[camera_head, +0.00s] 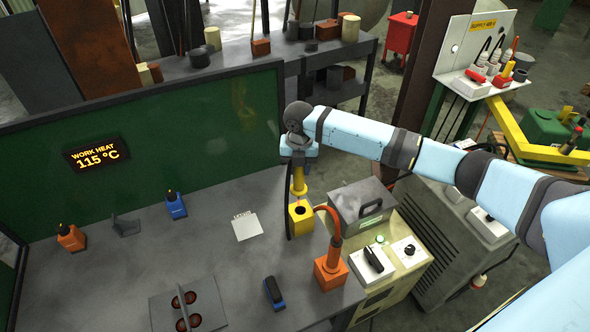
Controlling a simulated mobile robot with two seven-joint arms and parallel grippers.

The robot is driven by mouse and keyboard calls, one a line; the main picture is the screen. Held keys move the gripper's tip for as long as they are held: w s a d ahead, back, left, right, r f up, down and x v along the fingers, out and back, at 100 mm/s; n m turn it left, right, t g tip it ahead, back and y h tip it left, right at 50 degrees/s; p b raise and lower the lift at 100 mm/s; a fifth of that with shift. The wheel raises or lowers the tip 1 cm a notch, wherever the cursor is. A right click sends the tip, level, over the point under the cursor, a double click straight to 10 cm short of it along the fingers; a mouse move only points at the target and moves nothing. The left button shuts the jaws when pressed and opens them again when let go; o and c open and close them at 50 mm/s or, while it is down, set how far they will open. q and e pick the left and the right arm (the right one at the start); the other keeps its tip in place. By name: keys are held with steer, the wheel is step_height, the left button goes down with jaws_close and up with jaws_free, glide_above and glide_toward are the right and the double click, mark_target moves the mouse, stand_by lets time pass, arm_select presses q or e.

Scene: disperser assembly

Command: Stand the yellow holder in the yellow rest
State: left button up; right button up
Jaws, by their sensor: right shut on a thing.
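The yellow holder (299,182) hangs roughly upright under my right gripper (299,162), which is shut on it. The gripper points down, and its fingers are small and partly hidden by the wrist. The yellow rest (301,222) is a block with a dark opening on top, near the right edge of the grey bench. The holder is just above the rest's opening in the picture. I cannot tell whether its lower end touches the rest. My left gripper is not in view.
An orange rest (330,273) with an orange tool and curved hose stands in front of the yellow rest. A grey box (362,212) is to the right. A dark upright strip (289,208) stands beside the yellow rest. A white card (246,227) lies left on clear bench.

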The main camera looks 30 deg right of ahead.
mark_target(301, 181)
steer(key=shift+w+d, duration=0.1)
steer(key=shift+d, duration=0.35)
steer(key=shift+a+f+b, duration=0.1)
steer(key=shift+f+b, duration=0.2)
steer(key=shift+f, duration=0.6)
step_height(301, 181, down, 5)
steer(key=b, duration=0.4)
steer(key=shift+r, duration=0.2)
step_height(301, 181, down, 2)
steer(key=b, duration=0.2)
steer(key=shift+f+b, duration=0.2)
steer(key=shift+b, duration=0.2)
steer(key=shift+f+b, duration=0.3)
steer(key=shift+f, duration=0.5)
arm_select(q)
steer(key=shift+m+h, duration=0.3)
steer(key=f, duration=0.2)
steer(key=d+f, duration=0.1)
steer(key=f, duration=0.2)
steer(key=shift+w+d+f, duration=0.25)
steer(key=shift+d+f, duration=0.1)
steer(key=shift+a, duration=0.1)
